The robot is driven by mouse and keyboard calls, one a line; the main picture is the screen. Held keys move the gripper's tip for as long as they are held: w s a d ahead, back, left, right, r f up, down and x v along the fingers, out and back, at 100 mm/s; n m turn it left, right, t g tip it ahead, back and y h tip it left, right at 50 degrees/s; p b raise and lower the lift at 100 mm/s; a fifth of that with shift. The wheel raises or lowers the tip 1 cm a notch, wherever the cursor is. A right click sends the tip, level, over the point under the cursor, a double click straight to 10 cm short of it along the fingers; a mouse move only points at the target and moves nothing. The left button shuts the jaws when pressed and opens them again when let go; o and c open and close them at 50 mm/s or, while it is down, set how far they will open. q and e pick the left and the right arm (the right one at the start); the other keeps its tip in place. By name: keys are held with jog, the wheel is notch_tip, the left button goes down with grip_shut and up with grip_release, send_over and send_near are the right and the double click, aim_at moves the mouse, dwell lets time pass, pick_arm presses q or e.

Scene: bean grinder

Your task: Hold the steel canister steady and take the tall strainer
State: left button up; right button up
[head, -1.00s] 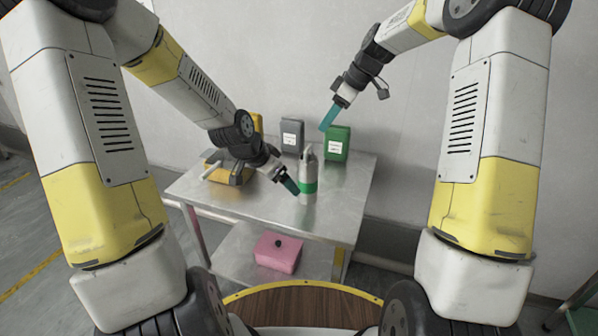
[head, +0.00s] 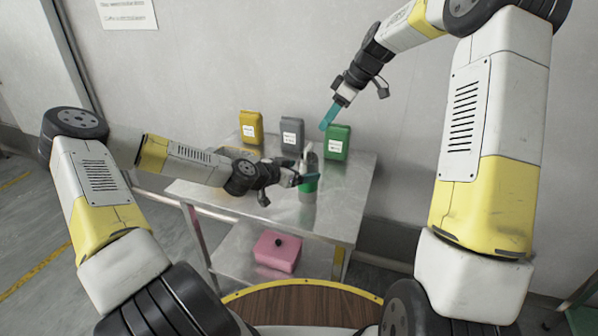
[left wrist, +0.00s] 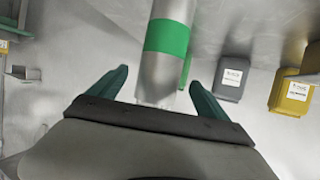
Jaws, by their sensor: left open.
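The steel canister (head: 307,196) with a green band stands upright on the metal table. It also shows between my left fingers in the left wrist view (left wrist: 170,72). My left gripper (head: 305,171) is open beside the canister's upper part, with one teal finger at each side; in the left wrist view (left wrist: 160,68) gaps show between fingers and canister. The canister's top is partly hidden by the gripper, and I cannot make out the strainer separately. My right gripper (head: 328,118) hangs above the green bag, away from the canister; its finger spread is unclear.
Yellow (head: 251,127), grey (head: 291,135) and green (head: 337,142) bags stand along the table's back edge. A pink box (head: 278,251) is on the lower shelf. The table top (head: 345,195) right of the canister is clear.

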pick_arm(q)
jog(key=x, duration=0.7)
jog(key=shift+s, duration=0.1)
jog(key=shift+c, duration=0.2)
